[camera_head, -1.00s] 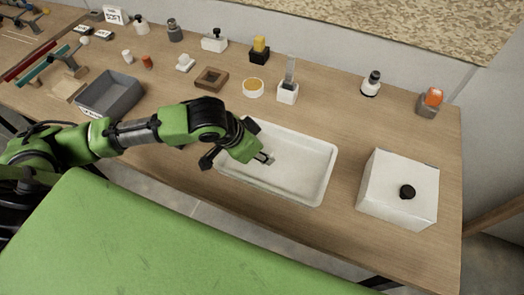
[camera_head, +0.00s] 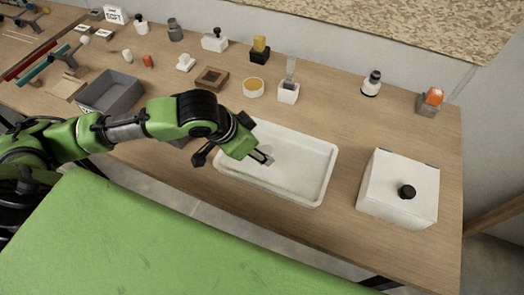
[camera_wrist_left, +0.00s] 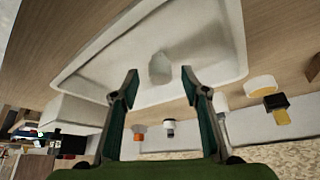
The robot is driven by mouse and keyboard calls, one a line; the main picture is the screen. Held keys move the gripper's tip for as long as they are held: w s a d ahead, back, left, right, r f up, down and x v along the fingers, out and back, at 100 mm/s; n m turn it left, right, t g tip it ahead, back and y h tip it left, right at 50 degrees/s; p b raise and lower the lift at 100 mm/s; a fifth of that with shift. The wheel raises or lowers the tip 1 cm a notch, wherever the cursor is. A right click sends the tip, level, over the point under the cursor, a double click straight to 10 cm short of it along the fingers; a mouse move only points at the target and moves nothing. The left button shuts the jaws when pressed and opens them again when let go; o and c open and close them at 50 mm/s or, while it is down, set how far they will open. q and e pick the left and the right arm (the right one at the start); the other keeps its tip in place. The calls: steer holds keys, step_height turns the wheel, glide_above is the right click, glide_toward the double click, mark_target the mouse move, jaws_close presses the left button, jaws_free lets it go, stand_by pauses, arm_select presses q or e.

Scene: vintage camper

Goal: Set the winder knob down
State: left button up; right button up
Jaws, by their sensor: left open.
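A small pale grey piece (camera_wrist_left: 160,68), which may be the winder knob, sits in the white tray (camera_wrist_left: 228,30), beyond my fingertips in the left wrist view. My left gripper (camera_wrist_left: 158,75) is open, with its two fingers apart on either side of the piece in that picture. I cannot tell how far above the tray floor the fingers are. In the head view, my left gripper (camera_head: 263,157) is over the left half of the white tray (camera_head: 328,165), and the piece is hard to make out at its tips. My right gripper is not in view.
A white box (camera_head: 385,192) with a black knob (camera_head: 407,191) on it stands right of the tray. A grey bin (camera_head: 108,90) is at the left.

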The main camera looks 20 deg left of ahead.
arm_select(q)
steer(key=v, duration=0.9)
steer(key=shift+r, duration=0.2)
